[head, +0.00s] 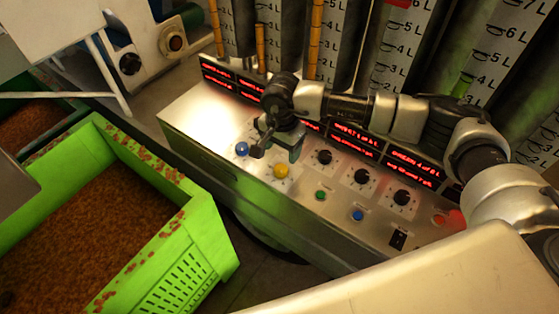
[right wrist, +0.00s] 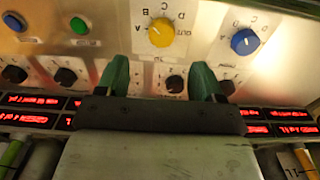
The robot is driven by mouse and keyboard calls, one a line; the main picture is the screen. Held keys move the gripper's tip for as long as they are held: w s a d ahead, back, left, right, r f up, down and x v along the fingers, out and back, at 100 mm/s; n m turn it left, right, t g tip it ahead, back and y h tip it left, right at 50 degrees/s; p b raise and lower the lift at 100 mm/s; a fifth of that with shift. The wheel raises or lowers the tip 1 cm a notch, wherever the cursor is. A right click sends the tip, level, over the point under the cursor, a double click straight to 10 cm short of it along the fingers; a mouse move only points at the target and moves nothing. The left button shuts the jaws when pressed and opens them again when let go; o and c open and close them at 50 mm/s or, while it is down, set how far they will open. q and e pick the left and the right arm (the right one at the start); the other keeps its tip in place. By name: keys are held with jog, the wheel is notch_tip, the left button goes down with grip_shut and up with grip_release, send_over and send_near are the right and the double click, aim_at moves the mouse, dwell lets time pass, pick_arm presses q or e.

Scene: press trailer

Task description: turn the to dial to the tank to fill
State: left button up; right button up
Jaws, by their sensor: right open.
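A yellow dial (head: 281,172) and a blue dial (head: 242,149) sit on the left part of the metal control panel. In the right wrist view, the yellow dial (right wrist: 161,32) and the blue dial (right wrist: 245,41) have letters around them. I cannot clearly read which is the "to" dial. My right gripper (head: 277,153) hovers over the panel just behind the yellow dial. In the right wrist view its open green fingers (right wrist: 160,80) are apart and empty, with the yellow dial beyond the gap. My left gripper is not in view.
Black knobs (head: 362,176), a green button (head: 320,195), a blue button (head: 357,215) and a rocker switch (head: 397,239) line the panel to the right. Red displays (head: 413,165) and marked tanks (head: 400,40) stand behind. A green crate (head: 205,225) is at the left.

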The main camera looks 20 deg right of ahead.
aim_at(281, 168)
notch_tip(281, 168, down, 5)
jog(key=shift+f+p, duration=0.15)
jog(key=shift+p, duration=0.45)
notch_tip(281, 168, down, 3)
jog(key=shift+w, duration=0.1)
jog(key=shift+f, duration=0.1)
jog(key=c, duration=0.5)
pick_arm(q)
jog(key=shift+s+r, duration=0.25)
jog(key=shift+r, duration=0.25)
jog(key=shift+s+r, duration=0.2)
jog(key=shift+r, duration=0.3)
pick_arm(e)
jog(key=c, duration=0.4)
